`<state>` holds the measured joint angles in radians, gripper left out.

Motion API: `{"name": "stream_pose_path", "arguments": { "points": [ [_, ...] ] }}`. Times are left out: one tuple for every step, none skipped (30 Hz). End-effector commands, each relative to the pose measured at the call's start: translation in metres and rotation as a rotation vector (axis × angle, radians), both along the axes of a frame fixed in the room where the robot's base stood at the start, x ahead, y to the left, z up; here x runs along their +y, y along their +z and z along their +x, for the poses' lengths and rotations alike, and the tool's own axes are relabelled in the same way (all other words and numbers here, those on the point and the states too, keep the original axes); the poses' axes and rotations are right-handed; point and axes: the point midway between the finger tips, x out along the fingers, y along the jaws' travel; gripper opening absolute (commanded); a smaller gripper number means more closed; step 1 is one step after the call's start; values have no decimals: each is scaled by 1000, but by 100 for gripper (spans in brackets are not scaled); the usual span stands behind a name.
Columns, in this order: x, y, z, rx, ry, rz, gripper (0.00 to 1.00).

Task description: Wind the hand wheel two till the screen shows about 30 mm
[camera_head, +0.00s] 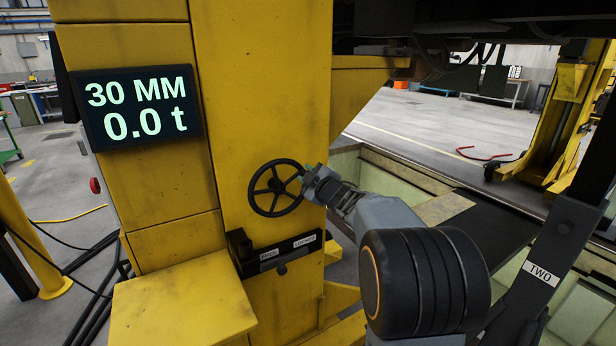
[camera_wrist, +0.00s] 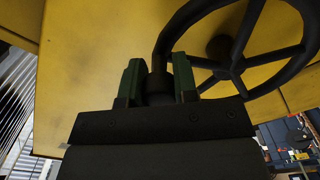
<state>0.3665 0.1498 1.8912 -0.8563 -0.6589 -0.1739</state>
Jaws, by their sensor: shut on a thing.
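The black hand wheel (camera_head: 275,187) is mounted on the front of the yellow lifting column (camera_head: 262,100). The screen (camera_head: 137,106) on the column's left side reads 30 MM and 0.0 t. My gripper (camera_head: 312,183) is at the wheel's right side, its green fingertips at the rim. In the wrist view my gripper (camera_wrist: 158,82) has its two green fingers on either side of a dark grip piece at the rim of the hand wheel (camera_wrist: 238,50), shut on it. A label reading TWO (camera_head: 537,273) is on a dark post at the right.
Below the wheel is a black lock bar (camera_head: 280,254) with white labels, one reading LOCKED. A yellow ledge (camera_head: 185,305) juts out at lower left. A railcar underside (camera_head: 470,25) hangs above at right. A pit (camera_head: 400,180) lies behind my arm.

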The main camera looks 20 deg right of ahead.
Motion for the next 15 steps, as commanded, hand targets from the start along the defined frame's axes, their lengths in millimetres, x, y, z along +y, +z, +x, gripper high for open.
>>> {"name": "stream_pose_path", "arguments": {
  "points": [
    [0,1,0,-1,2,0,0],
    [0,1,0,-1,2,0,30],
    [0,1,0,-2,1,1,34],
    [0,1,0,-2,1,1,37],
    [0,1,0,-2,1,1,40],
    [0,1,0,-2,1,1,44],
    [0,0,0,-1,0,1,47],
    [0,0,0,-1,0,1,50],
    [0,0,0,-1,0,1,53],
    [0,0,0,-1,0,1,53],
    [0,0,0,-1,0,1,53],
    [0,0,0,-1,0,1,53],
    [0,0,0,-1,-1,1,53],
    [0,0,0,-1,-1,1,53],
    [0,0,0,-1,-1,1,53]
  ]
}}
